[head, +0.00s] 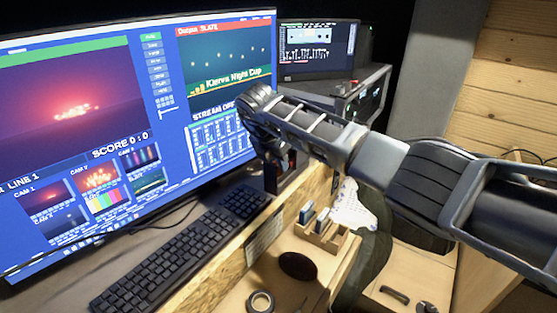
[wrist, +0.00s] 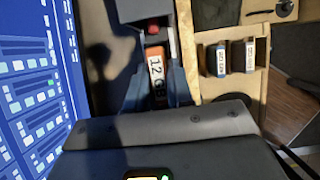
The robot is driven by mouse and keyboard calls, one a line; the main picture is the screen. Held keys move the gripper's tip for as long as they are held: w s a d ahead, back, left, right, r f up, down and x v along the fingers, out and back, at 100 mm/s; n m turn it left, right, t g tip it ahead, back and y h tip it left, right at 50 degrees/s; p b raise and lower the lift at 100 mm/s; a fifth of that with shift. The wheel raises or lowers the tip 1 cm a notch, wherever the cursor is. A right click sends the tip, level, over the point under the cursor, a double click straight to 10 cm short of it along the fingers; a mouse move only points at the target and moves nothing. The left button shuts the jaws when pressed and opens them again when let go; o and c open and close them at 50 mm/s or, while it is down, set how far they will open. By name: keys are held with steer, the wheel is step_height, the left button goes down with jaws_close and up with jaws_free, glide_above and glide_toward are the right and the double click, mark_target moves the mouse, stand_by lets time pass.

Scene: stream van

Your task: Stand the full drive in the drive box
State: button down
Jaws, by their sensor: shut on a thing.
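My gripper (wrist: 156,88) is shut on a drive (wrist: 157,72) with an orange and white label reading something like "12 GB". In the head view my gripper (head: 268,150) is low beside the big monitor, seen mostly from behind, and it hides most of the drive. The wooden drive box (head: 318,238) stands to the right of and below my gripper. It also shows in the wrist view (wrist: 241,92), to the right of the held drive. Two dark drives stand in it, one with a blue label (wrist: 221,60) and one with a brown-and-white label (wrist: 244,57).
A dark unit (wrist: 140,10) with a red part is right by the held drive; I cannot tell whether they touch. The big monitor (head: 80,100) is close on the left. A keyboard (head: 180,245), a tape roll (head: 261,302) and a dark round pad (head: 298,266) lie nearer.

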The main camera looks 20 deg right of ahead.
steer(key=shift+f, duration=0.15)
steer(key=c, duration=1)
jaws_free()
steer(key=b+v, duration=0.2)
steer(key=v, duration=1)
steer(key=shift+r+b, duration=0.2)
steer(key=shift+b, duration=0.1)
steer(key=shift+d, duration=0.1)
